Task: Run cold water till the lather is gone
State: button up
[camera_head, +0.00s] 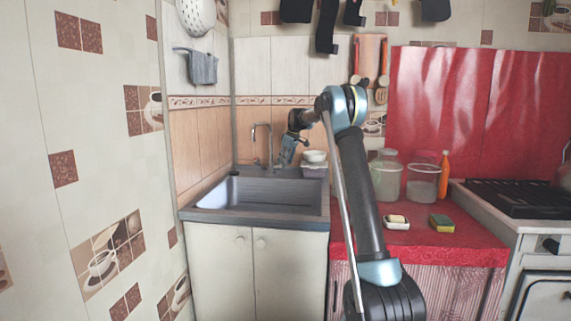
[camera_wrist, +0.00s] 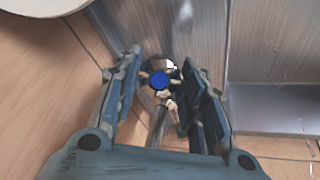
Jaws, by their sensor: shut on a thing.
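The tap (camera_head: 270,145) is a curved metal spout at the back of the sink (camera_head: 262,192). I can make out no water stream under it, and no lather in the part of the basin I see. A knob with a blue dot (camera_wrist: 159,82) sits between my fingers in the wrist view. My gripper (camera_wrist: 161,68) is shut on this blue-marked knob, one finger on each side. In the head view, my gripper (camera_head: 284,157) is just right of the spout, and it hides the knob.
On the red counter (camera_head: 440,246) are glass jars (camera_head: 386,180), an orange bottle (camera_head: 444,175), a soap dish (camera_head: 396,225) and a sponge (camera_head: 441,223). The tiled wall is close behind the tap.

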jog(key=o, duration=1.1)
jog(key=shift+c, duration=0.2)
jog(key=v, duration=1.2)
jog(key=shift+w+d, duration=0.1)
